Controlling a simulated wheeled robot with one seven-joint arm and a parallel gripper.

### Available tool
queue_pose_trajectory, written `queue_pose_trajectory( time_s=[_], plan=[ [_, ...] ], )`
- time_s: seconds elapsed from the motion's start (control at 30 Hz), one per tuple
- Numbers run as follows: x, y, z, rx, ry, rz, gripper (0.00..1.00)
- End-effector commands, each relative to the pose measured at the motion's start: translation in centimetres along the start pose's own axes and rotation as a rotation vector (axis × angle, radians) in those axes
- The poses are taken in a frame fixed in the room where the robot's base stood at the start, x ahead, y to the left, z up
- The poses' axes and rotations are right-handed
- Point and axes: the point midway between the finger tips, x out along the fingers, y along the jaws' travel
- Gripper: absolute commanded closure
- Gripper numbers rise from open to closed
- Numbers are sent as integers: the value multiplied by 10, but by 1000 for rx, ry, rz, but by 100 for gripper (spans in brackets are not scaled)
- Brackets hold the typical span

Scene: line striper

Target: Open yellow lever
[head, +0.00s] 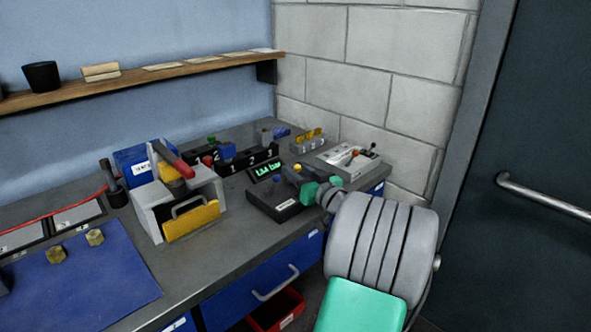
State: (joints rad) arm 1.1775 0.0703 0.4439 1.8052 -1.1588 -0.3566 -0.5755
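Several yellow parts show, and I cannot tell for sure which is the yellow lever. A grey box (150,207) has a yellow front panel (192,222) with a grey handle. A red-gripped lever (172,160) with a yellow piece stands above that box. Small yellow levers or tabs (305,136) stand on a unit at the back. My gripper (307,190) is at the right end of this black unit, partly hidden by my own arm. Its fingers are too small to read.
A black block numbered 1 to 3 (234,168) stands behind the display. A blue mat (110,275) lies front left. A wooden shelf (140,80) hangs above. A dark door (540,110) is at right.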

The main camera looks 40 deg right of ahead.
Motion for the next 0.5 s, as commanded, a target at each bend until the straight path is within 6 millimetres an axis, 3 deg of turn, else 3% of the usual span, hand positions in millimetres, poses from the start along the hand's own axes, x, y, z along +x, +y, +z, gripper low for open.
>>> queue_pose_trajectory(
  time_s=[0.2, 0.5],
  plan=[
    [1, -1, 0, 0, 0, -2, 65],
    [1, -1, 0, 0, 0, -2, 89]
  ],
)
